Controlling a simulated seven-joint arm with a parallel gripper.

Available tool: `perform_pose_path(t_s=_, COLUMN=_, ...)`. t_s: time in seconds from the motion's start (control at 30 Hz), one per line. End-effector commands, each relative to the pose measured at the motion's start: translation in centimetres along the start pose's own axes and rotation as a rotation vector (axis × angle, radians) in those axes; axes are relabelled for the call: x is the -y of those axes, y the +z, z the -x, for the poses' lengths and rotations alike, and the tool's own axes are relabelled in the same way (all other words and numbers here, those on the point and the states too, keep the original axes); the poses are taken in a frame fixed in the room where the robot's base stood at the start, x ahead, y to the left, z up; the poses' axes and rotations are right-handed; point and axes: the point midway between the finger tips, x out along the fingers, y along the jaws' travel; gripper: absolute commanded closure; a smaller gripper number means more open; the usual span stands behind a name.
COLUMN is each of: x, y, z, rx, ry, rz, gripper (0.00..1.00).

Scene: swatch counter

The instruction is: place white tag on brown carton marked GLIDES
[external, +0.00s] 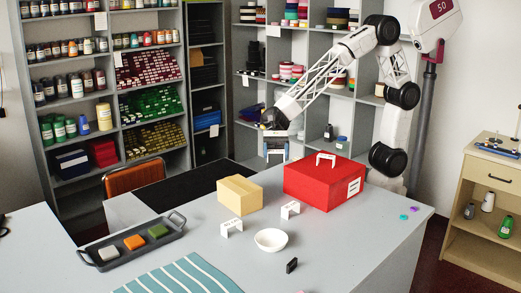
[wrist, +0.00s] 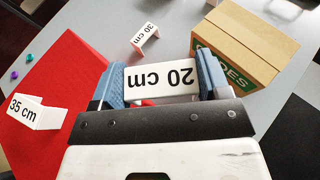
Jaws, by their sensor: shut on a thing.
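My gripper (external: 276,146) is shut on a white tag (wrist: 162,76) marked 20 cm, held between its blue fingers in the wrist view. In the external view it hangs in the air behind the red box and right of the carton. The brown carton (external: 240,195) stands on the grey counter, left of the red box. In the wrist view the carton (wrist: 250,45) is at upper right; its green label is partly hidden by a finger, with "DES" legible. Nothing lies on its visible top.
A red box (external: 318,185) carries a white tag (external: 326,157) marked 35 cm. Two more white tags (external: 290,209) (external: 231,227) stand on the counter near a white bowl (external: 271,240). A dark tray (external: 130,246) with coloured blocks lies at left.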

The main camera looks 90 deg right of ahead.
Motion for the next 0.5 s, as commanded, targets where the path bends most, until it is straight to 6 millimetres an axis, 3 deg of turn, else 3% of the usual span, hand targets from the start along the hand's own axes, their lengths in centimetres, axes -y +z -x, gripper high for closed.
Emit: perform_pose_path(t_s=0.5, x=0.83, y=0.12, z=-0.57, rx=0.000, ry=0.001, rz=0.000, gripper=0.52)
